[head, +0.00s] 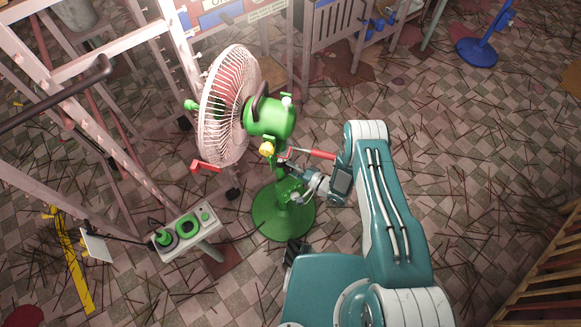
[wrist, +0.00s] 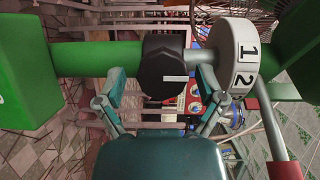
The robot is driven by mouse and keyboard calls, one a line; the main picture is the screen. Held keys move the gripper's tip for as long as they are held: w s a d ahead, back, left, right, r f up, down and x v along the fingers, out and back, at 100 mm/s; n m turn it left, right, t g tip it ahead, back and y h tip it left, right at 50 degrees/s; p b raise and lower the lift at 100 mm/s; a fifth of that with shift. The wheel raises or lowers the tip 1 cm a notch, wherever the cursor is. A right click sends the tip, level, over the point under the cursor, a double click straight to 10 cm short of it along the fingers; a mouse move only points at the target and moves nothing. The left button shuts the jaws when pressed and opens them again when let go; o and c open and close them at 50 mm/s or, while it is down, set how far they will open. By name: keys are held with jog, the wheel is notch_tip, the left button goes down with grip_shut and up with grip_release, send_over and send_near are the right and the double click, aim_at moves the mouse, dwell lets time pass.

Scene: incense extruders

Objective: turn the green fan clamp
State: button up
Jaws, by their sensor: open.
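The green fan (head: 270,118) stands on a round green base (head: 283,218), with a pale wire cage facing left. In the wrist view its green pole (wrist: 85,60) runs across the picture. A black knob (wrist: 165,75) with a white line sits on this pole and looks like the clamp. My gripper (wrist: 163,85) is open, with one fingertip on each side of the knob. I cannot tell whether the fingertips touch it. In the head view my gripper (head: 304,187) is at the pole just above the base, and the knob is not clear there.
A white dial (wrist: 240,55) marked 1 and 2 is right of the knob. A red-handled lever (head: 318,154) sticks out just above my gripper. A grey control box (head: 187,232) with green buttons stands left of the base. Thin sticks litter the tiled floor.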

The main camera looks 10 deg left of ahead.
jog(key=shift+d, duration=0.1)
jog(key=v, duration=1.2)
